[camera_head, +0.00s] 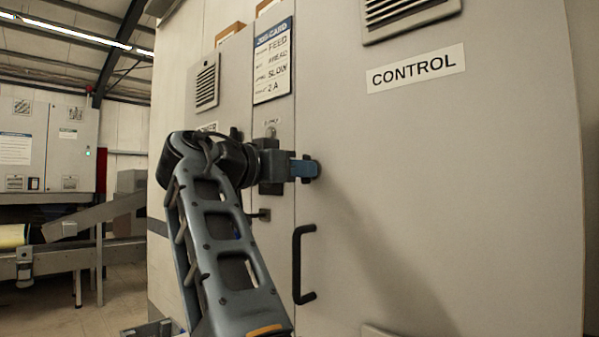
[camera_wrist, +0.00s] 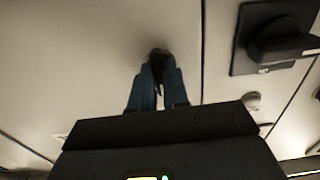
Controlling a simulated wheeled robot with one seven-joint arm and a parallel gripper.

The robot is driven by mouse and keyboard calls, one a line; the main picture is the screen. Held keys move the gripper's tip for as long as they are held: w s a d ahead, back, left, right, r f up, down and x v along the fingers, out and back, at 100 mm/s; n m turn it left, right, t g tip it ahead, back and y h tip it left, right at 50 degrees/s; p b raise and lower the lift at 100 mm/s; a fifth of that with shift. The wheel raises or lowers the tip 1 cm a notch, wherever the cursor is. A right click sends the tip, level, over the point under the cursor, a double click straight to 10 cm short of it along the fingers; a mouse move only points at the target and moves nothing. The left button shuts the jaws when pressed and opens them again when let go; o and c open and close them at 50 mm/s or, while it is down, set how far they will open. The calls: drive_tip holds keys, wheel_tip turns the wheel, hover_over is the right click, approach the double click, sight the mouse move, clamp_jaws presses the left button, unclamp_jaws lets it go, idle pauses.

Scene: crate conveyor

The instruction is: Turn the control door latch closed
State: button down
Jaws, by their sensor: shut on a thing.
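The control door (camera_head: 440,200) is a large pale grey cabinet door, closed as far as I can see, with a CONTROL sign (camera_head: 416,69). My gripper (camera_head: 311,169) reaches the door's left part, above its black pull handle (camera_head: 298,265). In the wrist view my blue fingers (camera_wrist: 158,66) are close together on a small dark latch (camera_wrist: 158,53) on the door face. The fingers hide most of the latch, so I cannot tell which way it points.
A black plate with a dark turning handle (camera_wrist: 280,42) sits beside my fingers, across the door seam. A job card (camera_head: 273,60) hangs on the narrow panel left of the door. A conveyor (camera_head: 70,256) stands at the far left.

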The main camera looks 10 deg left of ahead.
drive_tip(key=shift+f, duration=0.1)
drive_tip(key=c, duration=1.1)
unclamp_jaws()
drive_tip(key=shift+b+v, duration=0.35)
drive_tip(key=shift+v, duration=3.55)
drive_tip(key=shift+a, duration=0.1)
